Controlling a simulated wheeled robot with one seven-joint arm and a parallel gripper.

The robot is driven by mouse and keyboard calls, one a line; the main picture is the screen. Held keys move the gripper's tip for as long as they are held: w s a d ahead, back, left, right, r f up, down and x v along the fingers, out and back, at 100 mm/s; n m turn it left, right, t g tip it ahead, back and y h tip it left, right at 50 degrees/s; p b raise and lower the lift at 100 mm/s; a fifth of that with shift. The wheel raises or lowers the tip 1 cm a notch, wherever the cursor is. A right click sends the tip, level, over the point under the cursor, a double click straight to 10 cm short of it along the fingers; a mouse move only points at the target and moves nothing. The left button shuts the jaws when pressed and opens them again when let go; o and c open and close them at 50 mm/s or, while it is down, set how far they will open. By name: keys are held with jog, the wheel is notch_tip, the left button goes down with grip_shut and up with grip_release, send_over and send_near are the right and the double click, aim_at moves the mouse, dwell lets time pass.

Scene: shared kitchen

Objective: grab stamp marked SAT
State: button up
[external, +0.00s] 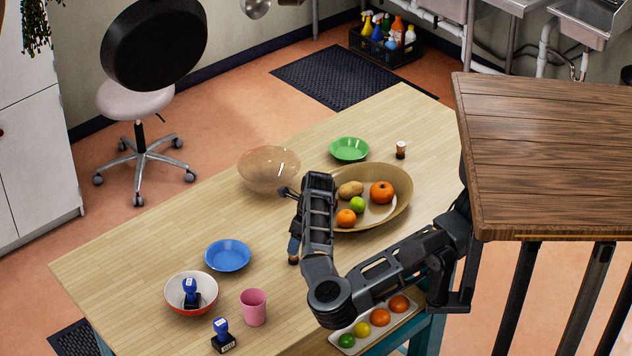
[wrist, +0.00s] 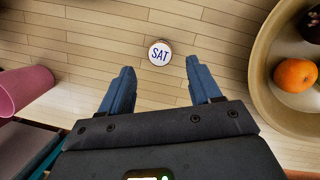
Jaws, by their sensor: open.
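The stamp marked SAT (wrist: 159,53) shows in the wrist view as a small round piece with a white top and dark blue letters, on the wooden table. My gripper (wrist: 159,68) is open, with its two blue fingers apart and the stamp just beyond the tips, roughly centred between them. Nothing is held. In the external view my gripper (external: 294,245) points down at the table, with a small brown piece (external: 293,260) at its tips, probably this stamp, mostly hidden.
A large tan bowl of fruit (external: 402,208) is close on the right. A pink cup (external: 253,307), blue plate (external: 228,255) and blue-handled stamp (external: 222,336) stand at the left; another blue-handled stamp (external: 190,293) sits in a red bowl (external: 174,299). A small brown piece (external: 401,150) stands farther back.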

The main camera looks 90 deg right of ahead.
jog(key=shift+p+x, duration=0.4)
jog(key=shift+x, duration=2.7)
jog(key=shift+w+d+r, duration=0.1)
jog(key=shift+w+d, duration=0.05)
jog(key=shift+d, duration=0.05)
jog(key=c, duration=1.1)
